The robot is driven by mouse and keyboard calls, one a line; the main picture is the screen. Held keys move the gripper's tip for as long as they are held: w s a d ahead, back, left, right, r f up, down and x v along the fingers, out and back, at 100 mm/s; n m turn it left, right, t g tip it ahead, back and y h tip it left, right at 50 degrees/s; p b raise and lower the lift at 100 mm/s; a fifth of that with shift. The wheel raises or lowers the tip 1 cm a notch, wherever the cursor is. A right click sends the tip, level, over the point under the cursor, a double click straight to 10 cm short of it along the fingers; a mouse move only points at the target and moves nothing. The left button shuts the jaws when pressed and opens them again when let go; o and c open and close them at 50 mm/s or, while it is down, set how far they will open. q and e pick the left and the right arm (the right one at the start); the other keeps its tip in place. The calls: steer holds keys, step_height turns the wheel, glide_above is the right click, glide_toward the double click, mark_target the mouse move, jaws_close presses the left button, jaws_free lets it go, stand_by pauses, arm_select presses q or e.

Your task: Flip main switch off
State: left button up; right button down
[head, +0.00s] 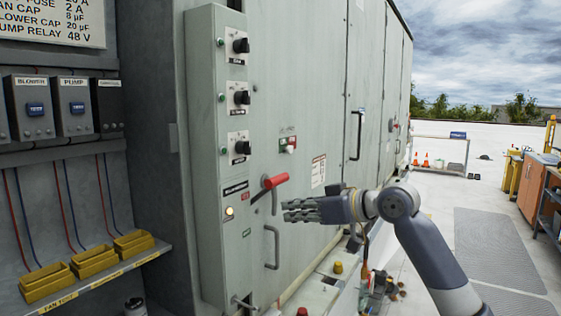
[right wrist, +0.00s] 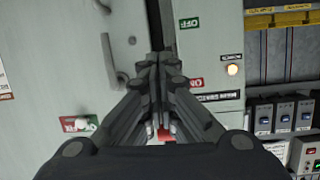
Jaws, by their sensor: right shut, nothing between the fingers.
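The main switch is a lever with a red handle (head: 275,181) on the grey cabinet's front edge, beside a small red label. The handle sticks out to the right, near the red label's height. The red handle also shows in part in the right wrist view (right wrist: 165,134), low behind my fingers. In that view a red ON label (right wrist: 190,82) and a green OFF label (right wrist: 189,23) are on the panel. An amber light (head: 229,211) glows beside the switch. My right gripper (head: 287,210) is shut and empty, just below and right of the handle. Contact cannot be told. My left gripper is out of view.
A cabinet door handle (head: 271,247) is below the switch. Rotary knobs (head: 241,98) line the panel above. A shelf with yellow bins (head: 46,282) is at the left. Orange cones (head: 425,160) stand far back on the open roof at the right.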

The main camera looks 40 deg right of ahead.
steer(key=s+r+n+t+y, duration=0.1)
steer(key=s+r, duration=0.2)
steer(key=r, duration=0.4)
steer(key=s+r+t+y, duration=0.1)
steer(key=s+r, duration=0.3)
steer(key=r, duration=0.4)
steer(key=shift+s+r+n, duration=0.2)
steer(key=shift+r+n, duration=0.1)
steer(key=shift+n, duration=0.1)
steer(key=shift+a, duration=0.2)
steer(key=p, duration=0.6)
glide_above(277, 178)
steer(key=shift+w+a, duration=0.1)
steer(key=shift+w, duration=0.05)
steer(key=f+b, duration=0.1)
steer(key=f, duration=0.2)
steer(key=shift+s+f, duration=0.15)
steer(key=shift+s, duration=0.05)
steer(key=shift+s+d+f, duration=0.25)
steer(key=shift+s+f, duration=0.1)
steer(key=shift+f, duration=0.3)
